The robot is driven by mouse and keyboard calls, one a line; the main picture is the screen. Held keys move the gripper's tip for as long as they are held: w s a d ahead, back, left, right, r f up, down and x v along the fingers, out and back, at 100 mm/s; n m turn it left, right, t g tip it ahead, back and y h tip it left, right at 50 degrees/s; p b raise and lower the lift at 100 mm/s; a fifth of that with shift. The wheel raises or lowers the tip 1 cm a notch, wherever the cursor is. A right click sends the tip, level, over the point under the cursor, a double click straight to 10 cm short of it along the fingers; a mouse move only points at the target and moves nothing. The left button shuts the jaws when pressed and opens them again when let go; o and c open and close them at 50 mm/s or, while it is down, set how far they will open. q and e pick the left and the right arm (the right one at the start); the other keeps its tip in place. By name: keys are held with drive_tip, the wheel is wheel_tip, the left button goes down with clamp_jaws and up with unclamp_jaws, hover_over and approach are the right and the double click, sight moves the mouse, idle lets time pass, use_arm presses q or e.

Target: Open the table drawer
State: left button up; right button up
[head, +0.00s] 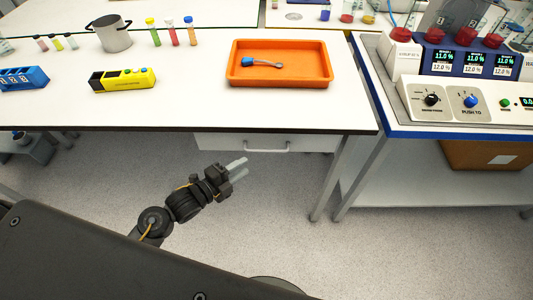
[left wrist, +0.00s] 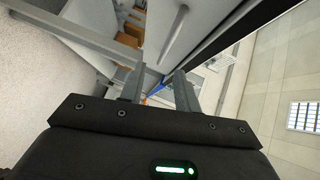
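The white table drawer (head: 225,142) is under the front edge of the white table (head: 190,100), and it looks shut. Its light handle (head: 267,150) is a horizontal bar on the drawer front. My left gripper (head: 239,168) is just below and to the left of the handle, apart from it in the head view. Its two fingers are spread with nothing between them. In the left wrist view the open fingers (left wrist: 182,92) point towards a grey bar (left wrist: 173,35), which looks like the handle. My right gripper is not in view.
An orange tray (head: 236,80) with a blue-handled spoon stands on the table above the drawer. A yellow and black device (head: 137,80) and a grey pot (head: 117,38) stand left. A table leg (head: 325,185) is right of the drawer. Floor in front is clear.

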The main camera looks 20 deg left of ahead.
sight(266, 150)
use_arm(q)
drive_tip(key=x, duration=0.3)
drive_tip(key=p+x, duration=0.1)
drive_tip(key=x, duration=0.3)
drive_tip(key=r+p+x, duration=0.1)
drive_tip(key=x, duration=0.2)
drive_tip(key=shift+w+d, duration=0.3)
drive_tip(key=shift+w, duration=0.05)
clamp_jaws()
